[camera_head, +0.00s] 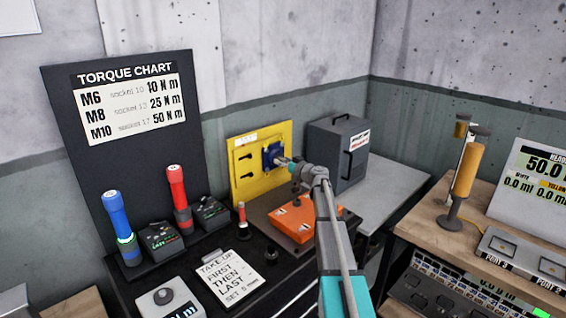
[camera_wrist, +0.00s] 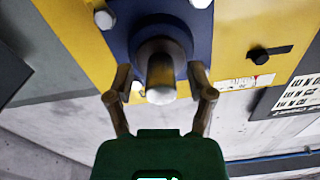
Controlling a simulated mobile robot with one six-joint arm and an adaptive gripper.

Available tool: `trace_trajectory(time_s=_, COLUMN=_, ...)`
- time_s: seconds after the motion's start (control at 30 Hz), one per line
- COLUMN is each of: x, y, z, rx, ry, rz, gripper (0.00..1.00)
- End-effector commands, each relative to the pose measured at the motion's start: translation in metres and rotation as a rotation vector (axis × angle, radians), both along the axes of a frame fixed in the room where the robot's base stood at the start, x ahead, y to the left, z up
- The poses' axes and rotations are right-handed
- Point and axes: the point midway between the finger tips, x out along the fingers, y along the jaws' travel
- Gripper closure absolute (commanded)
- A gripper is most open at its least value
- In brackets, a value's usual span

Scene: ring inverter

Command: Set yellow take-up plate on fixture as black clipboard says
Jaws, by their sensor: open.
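A yellow plate (camera_head: 246,185) with dark keyhole-like marks stands upright at the back of the bench. A blue square piece (camera_head: 272,155) is on its right half. In the wrist view the blue piece (camera_wrist: 197,48) shows pale bolt heads and a round, light-tipped post (camera_wrist: 160,78). My gripper (camera_head: 285,163) reaches the blue piece; in the wrist view its open fingers (camera_wrist: 160,74) lie on both sides of the post, and I cannot tell if they touch it. The clipboard (camera_head: 230,279) lies at the bench front and reads "TAKE UP FIRST THEN LAST SET 5", its last word unclear.
A torque chart (camera_head: 125,105) stands behind a blue tool (camera_head: 117,222) and a red tool (camera_head: 179,195). An orange block (camera_head: 297,222) sits below my arm. A dark grey box (camera_head: 338,150) stands right of the yellow plate. A wooden bench (camera_head: 420,225) is at right.

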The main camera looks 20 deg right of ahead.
Motion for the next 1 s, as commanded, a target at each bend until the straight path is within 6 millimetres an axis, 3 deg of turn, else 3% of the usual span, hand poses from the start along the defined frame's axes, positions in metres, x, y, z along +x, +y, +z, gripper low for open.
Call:
trace_trajectory(time_s=0.27, x=-0.002, y=-0.001, z=0.000, rx=0.000, ry=0.000, rz=0.000, gripper=0.31)
trace_trajectory(time_s=0.47, x=-0.015, y=-0.005, z=0.000, rx=0.000, ry=0.000, rz=0.000, gripper=0.31)
trace_trajectory(time_s=1.0, x=-0.091, y=-0.032, z=0.000, rx=0.000, ry=0.000, rz=-0.002, gripper=0.31)
